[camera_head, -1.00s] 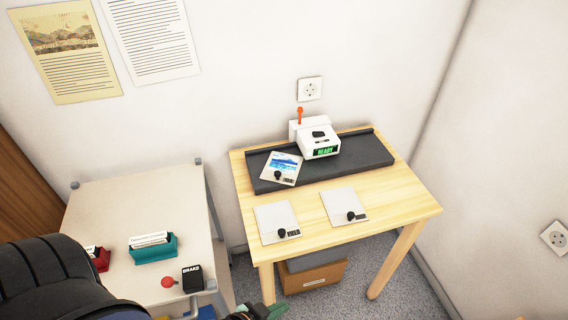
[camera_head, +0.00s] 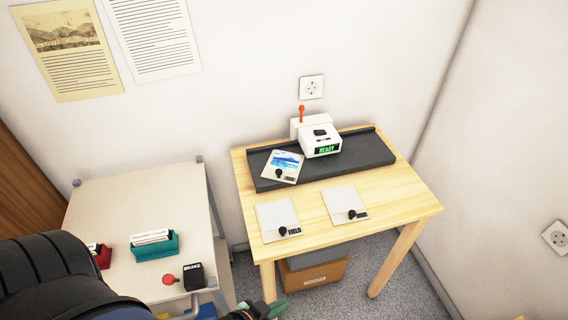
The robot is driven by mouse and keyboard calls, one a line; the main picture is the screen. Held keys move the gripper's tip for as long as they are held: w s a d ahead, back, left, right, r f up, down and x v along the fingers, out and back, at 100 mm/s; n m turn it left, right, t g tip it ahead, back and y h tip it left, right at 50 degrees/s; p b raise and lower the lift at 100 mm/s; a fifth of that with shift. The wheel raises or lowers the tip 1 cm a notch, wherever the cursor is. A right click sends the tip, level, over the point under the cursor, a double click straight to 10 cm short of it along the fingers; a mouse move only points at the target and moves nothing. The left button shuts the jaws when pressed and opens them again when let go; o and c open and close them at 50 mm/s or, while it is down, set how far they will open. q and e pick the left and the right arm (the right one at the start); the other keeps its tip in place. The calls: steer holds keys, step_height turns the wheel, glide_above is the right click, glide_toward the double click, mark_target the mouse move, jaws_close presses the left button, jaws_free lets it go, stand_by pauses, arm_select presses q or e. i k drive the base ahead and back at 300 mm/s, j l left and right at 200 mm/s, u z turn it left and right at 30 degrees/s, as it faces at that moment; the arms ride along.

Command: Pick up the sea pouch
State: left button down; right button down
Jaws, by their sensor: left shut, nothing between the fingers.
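The sea pouch (camera_head: 283,163) is a pale flat pouch with a blue sea picture and a black knob at its lower edge. It lies tilted on the left part of the dark grey mat (camera_head: 350,158) at the back of the wooden table. My left gripper (camera_head: 272,311) shows at the bottom edge of the view, in front of the table and well apart from the pouch. Its fingers are shut and empty. My right gripper is not in view.
Two plain pale pouches with black knobs, left (camera_head: 277,219) and right (camera_head: 344,205), lie on the wooden table (camera_head: 395,195). A white device (camera_head: 320,142) reading READY stands on the mat. A cart (camera_head: 130,200) at left holds a teal card box (camera_head: 154,246) and a BRAKE block (camera_head: 192,276).

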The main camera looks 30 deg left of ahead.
mark_target(282, 166)
steer(key=i+l, duration=0.1)
steer(key=l, duration=0.25)
steer(key=u, duration=0.35)
steer(key=l+u, duration=0.15)
steer(key=u, duration=0.15)
steer(key=l+u, duration=0.1)
steer(key=u, duration=0.25)
